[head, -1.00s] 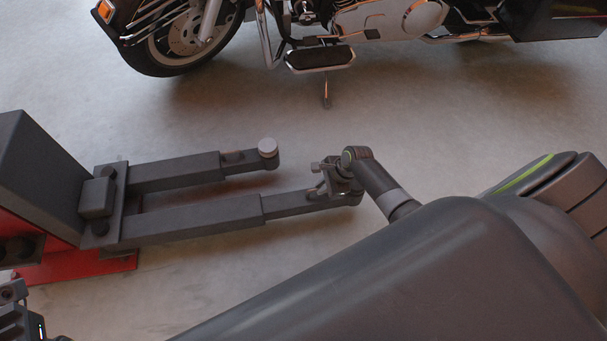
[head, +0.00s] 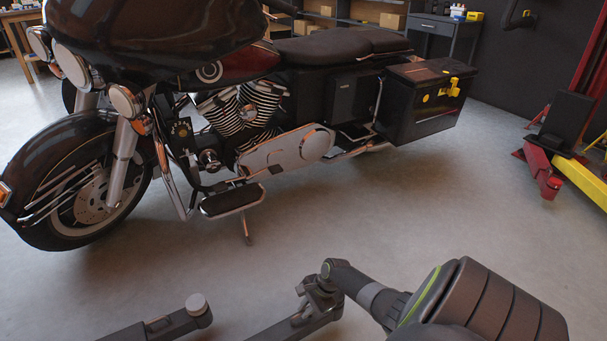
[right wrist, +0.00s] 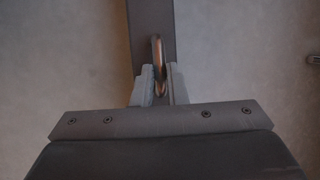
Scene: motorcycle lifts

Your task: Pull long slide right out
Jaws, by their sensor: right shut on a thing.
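The long slide (head: 294,325) is a dark grey bar reaching in from the bottom edge of the head view. My right gripper (head: 316,294) is at its far end. In the right wrist view, my right gripper's fingers (right wrist: 157,88) are shut on a thin, upright copper-toned handle (right wrist: 157,56) on the slide's bar (right wrist: 150,14). The second lift arm (head: 158,327), with a round grey pad (head: 197,304) on its tip, lies to the left, apart from the gripper. The lift's post and the slide's inner part are out of view. My left gripper is not in view.
A black motorcycle (head: 285,152) stands on the grey floor (head: 400,225) beyond the lift arms, with open floor between. A red and yellow lift (head: 585,180) is at the right. Shelves and a cabinet (head: 437,40) stand at the back.

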